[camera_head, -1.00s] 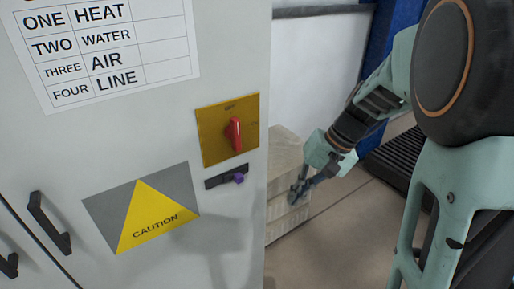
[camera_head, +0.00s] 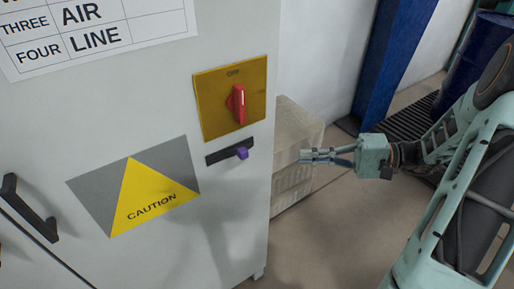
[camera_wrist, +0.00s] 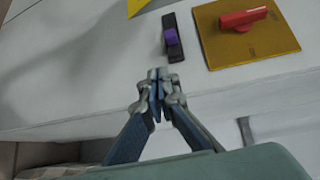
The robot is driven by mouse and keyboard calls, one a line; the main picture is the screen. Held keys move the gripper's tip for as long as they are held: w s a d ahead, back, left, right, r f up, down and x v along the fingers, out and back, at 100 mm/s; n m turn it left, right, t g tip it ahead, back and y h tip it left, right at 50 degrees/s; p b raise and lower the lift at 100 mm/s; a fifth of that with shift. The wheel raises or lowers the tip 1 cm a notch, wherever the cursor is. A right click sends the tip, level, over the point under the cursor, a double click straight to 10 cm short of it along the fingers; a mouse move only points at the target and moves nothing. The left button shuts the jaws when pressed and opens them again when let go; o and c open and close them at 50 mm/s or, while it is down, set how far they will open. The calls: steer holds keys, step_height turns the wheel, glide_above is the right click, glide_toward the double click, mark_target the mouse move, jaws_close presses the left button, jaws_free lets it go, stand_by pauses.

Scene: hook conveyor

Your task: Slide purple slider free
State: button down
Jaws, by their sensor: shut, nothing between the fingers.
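The purple slider (camera_head: 242,153) is a small knob at the right part of a short black track (camera_head: 222,154) on the grey cabinet front, below the yellow plate. In the wrist view the purple slider (camera_wrist: 171,36) sits on its black track (camera_wrist: 172,48), just beyond my fingertips. My gripper (camera_head: 303,156) is shut and empty, to the right of the slider and apart from it in the head view. In the wrist view my gripper (camera_wrist: 158,74) shows its fingertips together.
A yellow plate (camera_head: 212,106) with a red rotary switch (camera_head: 237,104) is above the track. A caution sign (camera_head: 148,202) and a black handle (camera_head: 30,207) are further left. A pale crate (camera_head: 292,180) stands beside the cabinet. A blue column (camera_head: 385,65) is behind.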

steer(key=shift+w+d+r+t+y, duration=0.6)
steer(key=shift+d+t, duration=0.1)
steer(key=shift+d, duration=0.1)
steer(key=shift+a, duration=0.1)
steer(key=p, duration=0.2)
glide_toward(245, 158)
steer(key=w+a, duration=0.2)
steer(key=a, duration=0.1)
steer(key=w+a, duration=0.2)
steer(key=shift+w+r, duration=0.1)
steer(key=shift+r, duration=0.25)
steer(key=shift+s+a, duration=0.3)
steer(key=shift+a, duration=0.2)
steer(key=shift+s+a+b, duration=0.3)
steer(key=shift+s+a, duration=0.35)
steer(key=shift+a, duration=0.3)
steer(key=shift+s+a+b, duration=0.3)
steer(key=shift+s+a, duration=0.35)
steer(key=shift+a, duration=0.25)
